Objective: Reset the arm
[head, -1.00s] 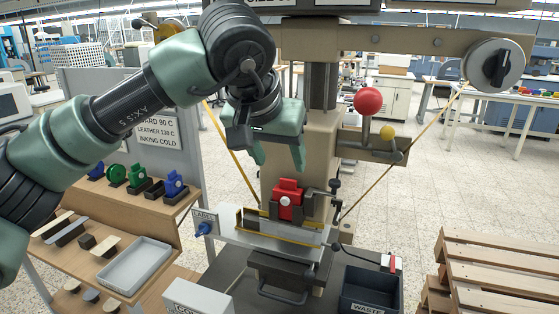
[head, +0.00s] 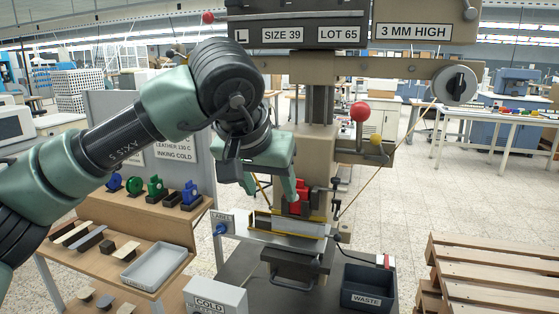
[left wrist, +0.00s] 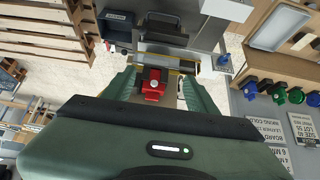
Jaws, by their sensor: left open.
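My left arm reaches in from the left in the head view. My left gripper (head: 270,190) is open and empty, in front of the foil press (head: 318,150) and just above its bed. My right gripper is not in view.
A wooden shelf (head: 190,230) at left holds blue, green and black stamp holders and a grey tray (head: 155,262). A COLD box (head: 215,297) stands in front. The WASTE bin (head: 368,290) and wooden pallets (head: 490,270) are at right.

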